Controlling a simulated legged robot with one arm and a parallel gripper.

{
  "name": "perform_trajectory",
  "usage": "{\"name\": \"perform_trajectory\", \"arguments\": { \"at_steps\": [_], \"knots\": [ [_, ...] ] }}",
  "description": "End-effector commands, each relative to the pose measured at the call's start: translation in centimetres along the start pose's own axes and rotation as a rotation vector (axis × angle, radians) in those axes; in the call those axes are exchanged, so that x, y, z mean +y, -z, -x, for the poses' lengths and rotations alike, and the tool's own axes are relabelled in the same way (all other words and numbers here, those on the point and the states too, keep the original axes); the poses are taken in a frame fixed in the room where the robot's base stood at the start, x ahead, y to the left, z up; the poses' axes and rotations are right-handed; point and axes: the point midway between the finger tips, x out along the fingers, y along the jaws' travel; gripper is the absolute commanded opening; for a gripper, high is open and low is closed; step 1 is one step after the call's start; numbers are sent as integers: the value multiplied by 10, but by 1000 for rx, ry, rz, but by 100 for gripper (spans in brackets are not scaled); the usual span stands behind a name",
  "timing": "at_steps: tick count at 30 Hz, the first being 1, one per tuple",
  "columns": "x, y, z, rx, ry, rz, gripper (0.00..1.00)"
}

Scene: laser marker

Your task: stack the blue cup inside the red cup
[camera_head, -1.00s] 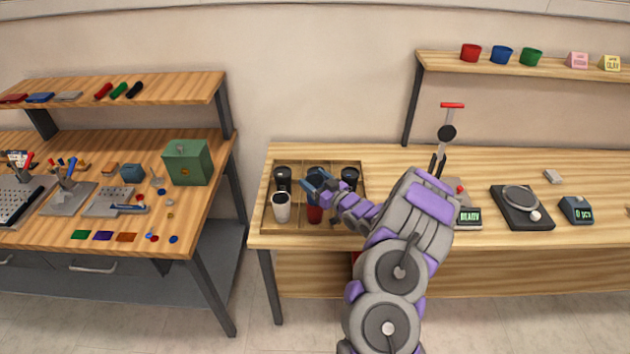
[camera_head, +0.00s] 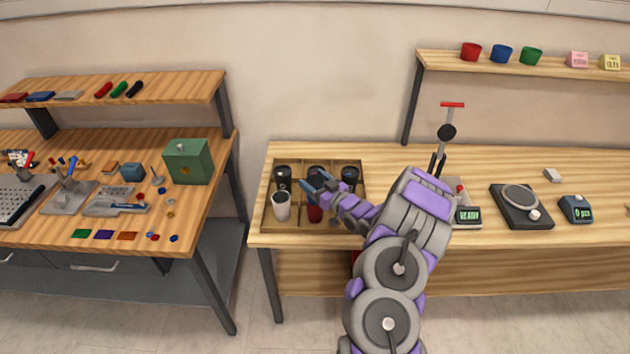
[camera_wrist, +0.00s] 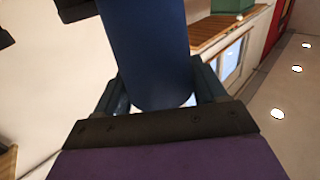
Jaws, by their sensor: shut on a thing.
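In the wrist view my gripper (camera_wrist: 158,105) is shut on a dark blue tumbler (camera_wrist: 150,50), a tall smooth cylinder between the fingers. In the head view the held tumbler is hard to tell from the blue fingers. A red tumbler (camera_head: 315,214) stands in the tray just below the gripper, partly covered by it.
The tray (camera_head: 264,213) also holds a white tumbler (camera_head: 281,208) and dark tumblers behind. A scale (camera_head: 520,203) and a counter display (camera_head: 575,209) stand right of my arm. The left bench is cluttered.

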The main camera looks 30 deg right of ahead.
Motion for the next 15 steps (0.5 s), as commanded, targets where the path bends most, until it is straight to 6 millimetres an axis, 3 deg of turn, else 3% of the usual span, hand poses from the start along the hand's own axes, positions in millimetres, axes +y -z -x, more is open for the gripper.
{"name": "perform_trajectory", "arguments": {
  "at_steps": [15],
  "knots": [
    [0, -12, 0, 1, -1, 0, 58]
  ]
}}
